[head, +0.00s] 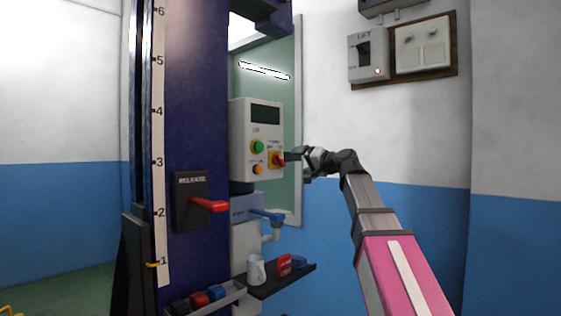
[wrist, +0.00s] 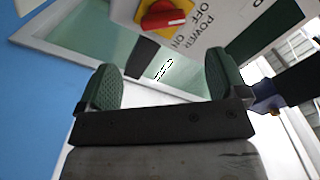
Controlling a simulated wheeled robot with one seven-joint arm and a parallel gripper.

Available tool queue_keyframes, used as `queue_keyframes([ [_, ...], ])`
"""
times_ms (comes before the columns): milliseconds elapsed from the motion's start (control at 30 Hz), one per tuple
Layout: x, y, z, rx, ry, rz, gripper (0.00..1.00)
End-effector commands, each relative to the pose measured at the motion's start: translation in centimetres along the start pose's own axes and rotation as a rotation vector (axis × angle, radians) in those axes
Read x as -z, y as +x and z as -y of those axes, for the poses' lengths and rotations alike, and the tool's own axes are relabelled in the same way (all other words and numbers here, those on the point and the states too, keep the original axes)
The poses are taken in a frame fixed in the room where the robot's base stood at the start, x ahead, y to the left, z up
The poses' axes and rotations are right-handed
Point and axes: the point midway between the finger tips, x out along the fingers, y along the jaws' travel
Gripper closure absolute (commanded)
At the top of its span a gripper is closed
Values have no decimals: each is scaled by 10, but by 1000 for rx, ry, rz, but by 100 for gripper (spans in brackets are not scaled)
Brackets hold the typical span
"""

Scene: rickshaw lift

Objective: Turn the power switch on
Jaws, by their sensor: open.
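The power switch is a red rotary knob on a yellow plate (head: 278,161), on the right part of a light grey control box (head: 241,140) fixed to the dark blue lift column. In the wrist view the red knob (wrist: 165,15) shows at the top, with the words POWER, OFF and ON beside it. My gripper (head: 295,154) is just right of the knob in the head view. In the wrist view its two green fingers (wrist: 163,80) are spread apart with nothing between them.
A green button (head: 257,147) and an orange button (head: 257,169) are on the same box. Below are a red RELEASE lever (head: 210,205), a blue-handled valve (head: 266,214) and a shelf (head: 285,283) with a mug (head: 256,269). A LIFT switch box (head: 368,56) hangs on the wall.

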Motion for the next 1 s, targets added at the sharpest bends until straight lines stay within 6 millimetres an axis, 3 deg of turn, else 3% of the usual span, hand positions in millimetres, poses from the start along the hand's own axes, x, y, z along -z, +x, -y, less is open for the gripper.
queue_keyframes([
  [167, 3, 11, 5, 9, 1, -3, 8],
  [700, 3, 96, 4, 7, 1, -2, 8],
  [1000, 2, 108, 5, 7, 0, -2, 8],
])
